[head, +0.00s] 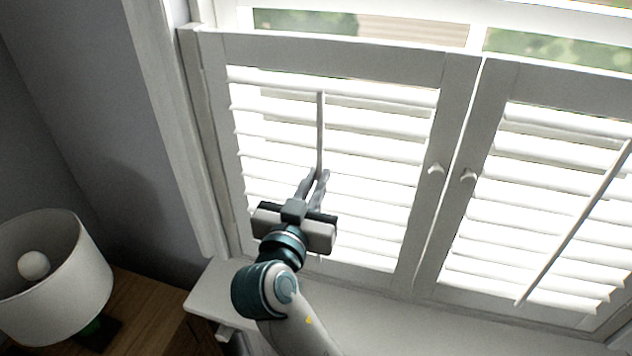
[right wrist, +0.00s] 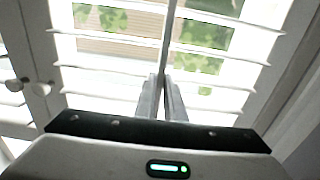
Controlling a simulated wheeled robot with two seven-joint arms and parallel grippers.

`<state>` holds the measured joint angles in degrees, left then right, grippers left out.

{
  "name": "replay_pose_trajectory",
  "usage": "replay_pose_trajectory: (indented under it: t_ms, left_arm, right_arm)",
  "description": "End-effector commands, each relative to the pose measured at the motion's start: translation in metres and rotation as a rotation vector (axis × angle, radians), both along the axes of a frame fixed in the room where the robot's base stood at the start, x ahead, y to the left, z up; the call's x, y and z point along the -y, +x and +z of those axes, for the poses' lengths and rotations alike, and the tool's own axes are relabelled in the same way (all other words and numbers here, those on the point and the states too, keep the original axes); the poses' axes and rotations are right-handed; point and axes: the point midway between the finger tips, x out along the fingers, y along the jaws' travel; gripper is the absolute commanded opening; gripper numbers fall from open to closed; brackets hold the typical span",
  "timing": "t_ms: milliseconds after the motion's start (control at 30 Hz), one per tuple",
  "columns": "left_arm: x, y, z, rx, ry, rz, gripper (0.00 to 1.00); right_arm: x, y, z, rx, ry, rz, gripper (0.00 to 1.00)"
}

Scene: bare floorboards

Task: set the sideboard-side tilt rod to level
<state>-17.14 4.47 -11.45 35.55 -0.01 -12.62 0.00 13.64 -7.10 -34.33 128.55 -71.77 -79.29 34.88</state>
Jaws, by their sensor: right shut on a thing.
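The sideboard-side tilt rod (head: 320,130) is a thin upright grey bar on the front of the left shutter panel (head: 345,60). My right gripper (head: 316,173) is shut on its lower part. The right wrist view also shows the rod (right wrist: 171,38) rising from between the fingers of my right gripper (right wrist: 163,80). The slats (head: 385,130) of that panel are bright white. In the right wrist view, greenery shows through gaps between the slats (right wrist: 120,47), so they are at least partly open. My left gripper is out of view.
The right shutter panel (head: 510,85) has its own tilt rod (head: 575,222). Two small knobs, left (head: 435,169) and right (head: 468,174), flank the seam. A white sill (head: 210,292) runs below. A wooden sideboard (head: 150,310) with a white lamp (head: 65,285) stands at lower left.

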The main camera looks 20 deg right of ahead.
Motion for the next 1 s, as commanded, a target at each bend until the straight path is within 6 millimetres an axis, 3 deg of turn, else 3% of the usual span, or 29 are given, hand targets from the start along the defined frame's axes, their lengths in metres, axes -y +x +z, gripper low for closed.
replay_pose_trajectory:
  t_ms: [200, 233, 300, 1000]
  left_arm:
    - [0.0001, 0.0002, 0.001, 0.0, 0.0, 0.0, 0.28]
    - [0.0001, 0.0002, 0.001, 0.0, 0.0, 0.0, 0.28]
    - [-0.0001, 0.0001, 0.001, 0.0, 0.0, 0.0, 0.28]
    - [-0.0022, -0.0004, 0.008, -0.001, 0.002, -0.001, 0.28]
  right_arm:
    - [0.0003, 0.0001, 0.0005, -0.002, -0.001, -0.001, 0.0]
    - [0.0004, 0.0001, 0.0006, -0.002, -0.001, -0.001, 0.16]
    - [0.0003, 0.0001, 0.0007, -0.001, -0.002, -0.001, 0.28]
    - [-0.0005, 0.0003, 0.0071, 0.0, -0.001, 0.002, 0.28]
